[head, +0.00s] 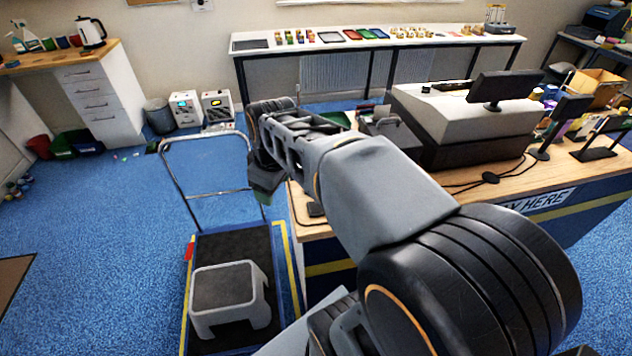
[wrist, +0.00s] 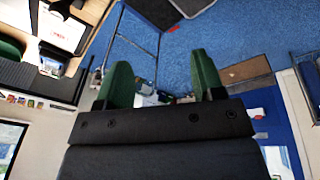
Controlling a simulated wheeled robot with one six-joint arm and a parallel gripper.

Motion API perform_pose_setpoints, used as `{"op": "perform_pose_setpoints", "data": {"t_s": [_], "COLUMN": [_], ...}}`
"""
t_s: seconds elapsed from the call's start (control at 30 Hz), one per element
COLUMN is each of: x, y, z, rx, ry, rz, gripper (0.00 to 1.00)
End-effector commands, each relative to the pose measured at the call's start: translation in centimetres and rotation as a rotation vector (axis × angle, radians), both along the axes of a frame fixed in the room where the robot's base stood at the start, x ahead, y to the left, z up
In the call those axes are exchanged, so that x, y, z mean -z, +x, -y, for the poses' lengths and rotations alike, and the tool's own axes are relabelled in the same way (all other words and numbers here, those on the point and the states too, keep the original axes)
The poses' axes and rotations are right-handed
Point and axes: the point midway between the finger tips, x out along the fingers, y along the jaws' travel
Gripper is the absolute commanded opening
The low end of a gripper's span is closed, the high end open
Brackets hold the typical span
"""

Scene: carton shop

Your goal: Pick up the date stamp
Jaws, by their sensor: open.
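I cannot make out the date stamp for certain in either view. My gripper (head: 264,188) is raised near the left end of the counter (head: 312,232), by the trolley's handle in the picture. Its green fingers also show in the wrist view (wrist: 163,82), spread apart with nothing gripped between them. My arm hides part of the counter top in the head view. A small dark item (head: 316,209) lies on the counter's left end, too small to name.
A trolley (head: 232,250) carrying a grey step stool (head: 229,287) stands left of the counter. A register unit (head: 455,110) and screen (head: 506,86) occupy the counter. A long white table (head: 290,46) with trays stands behind. Blue floor (head: 110,240) is open at left.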

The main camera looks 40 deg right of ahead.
Motion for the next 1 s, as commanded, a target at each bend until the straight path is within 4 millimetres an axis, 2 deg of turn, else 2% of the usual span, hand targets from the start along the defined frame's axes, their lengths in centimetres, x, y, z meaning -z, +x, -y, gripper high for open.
{"op": "perform_pose_setpoints", "data": {"t_s": [0.03, 0.2, 0.4, 0.5, 0.7, 1.0], "x": [-0.1, -0.2, 0.8, 1.3, 2.5, 7.5], "y": [1.4, 4.9, 7.1, 7.6, 8.0, 8.1], "z": [1.8, 7.8, 14.0, 16.1, 18.3, 17.7], "rx": [-0.08, -0.427, -0.769, -0.892, -1.028, -1.057], "ry": [-0.012, -0.028, -0.005, 0.008, 0.022, 0.026], "rz": [-0.033, -0.113, -0.144, -0.141, -0.132, -0.13], "gripper": [0.62, 0.62, 0.62, 0.62, 0.62, 0.62]}}
